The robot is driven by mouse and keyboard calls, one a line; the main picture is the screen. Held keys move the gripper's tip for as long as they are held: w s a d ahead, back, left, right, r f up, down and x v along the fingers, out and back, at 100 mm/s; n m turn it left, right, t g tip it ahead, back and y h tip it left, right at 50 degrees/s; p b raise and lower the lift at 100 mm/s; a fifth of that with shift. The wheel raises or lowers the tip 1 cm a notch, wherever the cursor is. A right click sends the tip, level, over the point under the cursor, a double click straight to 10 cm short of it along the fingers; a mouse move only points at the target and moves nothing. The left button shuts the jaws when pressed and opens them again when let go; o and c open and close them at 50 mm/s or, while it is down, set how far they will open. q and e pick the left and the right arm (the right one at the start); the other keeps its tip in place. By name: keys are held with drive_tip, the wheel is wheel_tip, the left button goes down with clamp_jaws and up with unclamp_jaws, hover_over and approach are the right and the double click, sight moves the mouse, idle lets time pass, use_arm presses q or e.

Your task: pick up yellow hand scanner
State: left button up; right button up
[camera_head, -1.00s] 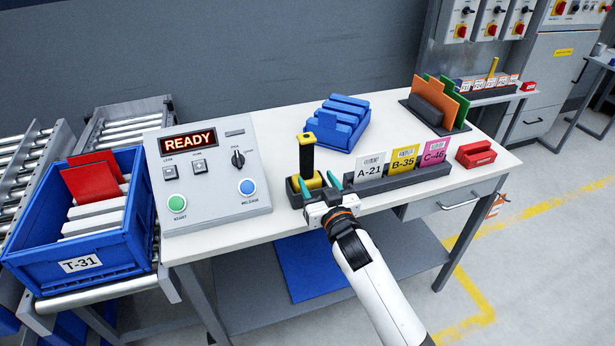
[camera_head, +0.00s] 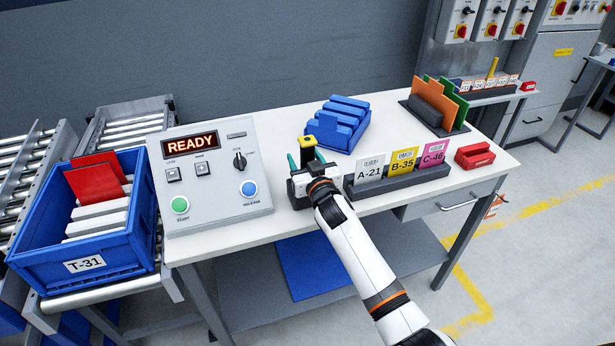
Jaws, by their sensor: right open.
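The yellow hand scanner (camera_head: 309,141) stands upright in its dark holder (camera_head: 293,200) near the front of the white table. Its yellow top and part of its black handle show; my gripper hides the lower part. My right gripper (camera_head: 306,160) is open, in front of the scanner. Its teal fingertips point up and away, one to each side of the handle in the picture. I cannot tell whether they touch it. My left gripper is not in view.
A control panel (camera_head: 212,205) reading READY stands left of the scanner. A card holder (camera_head: 385,181) with A-21, B-35 and C-46 stands close on the right. A blue rack (camera_head: 340,122) is behind. A blue crate (camera_head: 130,240) sits on rollers at the far left.

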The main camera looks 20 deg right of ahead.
drive_tip(key=c, duration=1.2)
